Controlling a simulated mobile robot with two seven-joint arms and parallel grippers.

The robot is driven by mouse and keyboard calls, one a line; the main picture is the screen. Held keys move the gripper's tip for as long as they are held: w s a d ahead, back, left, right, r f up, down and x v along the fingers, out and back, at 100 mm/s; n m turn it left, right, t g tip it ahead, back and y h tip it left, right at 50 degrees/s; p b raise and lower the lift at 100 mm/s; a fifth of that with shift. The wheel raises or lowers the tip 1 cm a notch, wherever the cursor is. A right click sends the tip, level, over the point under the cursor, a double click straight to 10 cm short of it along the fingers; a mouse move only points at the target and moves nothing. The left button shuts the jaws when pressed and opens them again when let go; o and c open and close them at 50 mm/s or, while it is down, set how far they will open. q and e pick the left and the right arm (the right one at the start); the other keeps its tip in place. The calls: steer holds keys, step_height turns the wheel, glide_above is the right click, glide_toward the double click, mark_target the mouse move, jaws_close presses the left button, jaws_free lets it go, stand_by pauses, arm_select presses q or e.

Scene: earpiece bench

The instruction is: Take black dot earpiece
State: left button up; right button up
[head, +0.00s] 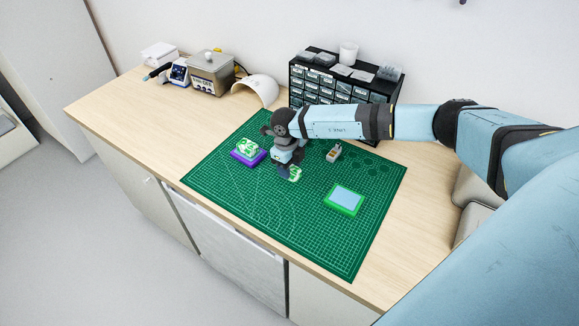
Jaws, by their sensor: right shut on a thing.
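My right gripper (287,170) reaches in from the right over the green mat and points down. It is shut on a small green-and-white piece (295,174), which looks like an earpiece. The gripper and wrist partly cover this piece, and I cannot make out a black dot on it. Another green-and-white piece (247,146) sits on a purple stand (248,158) to the left of the gripper. It is too small to tell whether it has a dot. My left gripper is out of view.
The green cutting mat (270,225) covers the middle of the wooden bench (150,125). A green-framed light-blue pad (344,199) and a small grey-tan item (334,152) are on the mat's right. A black drawer cabinet (340,82) stands behind. The mat's front is clear.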

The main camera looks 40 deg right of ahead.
steer(key=shift+r, duration=0.3)
steer(key=shift+r+p, duration=1.55)
steer(key=shift+r, duration=0.8)
steer(key=shift+a, duration=0.1)
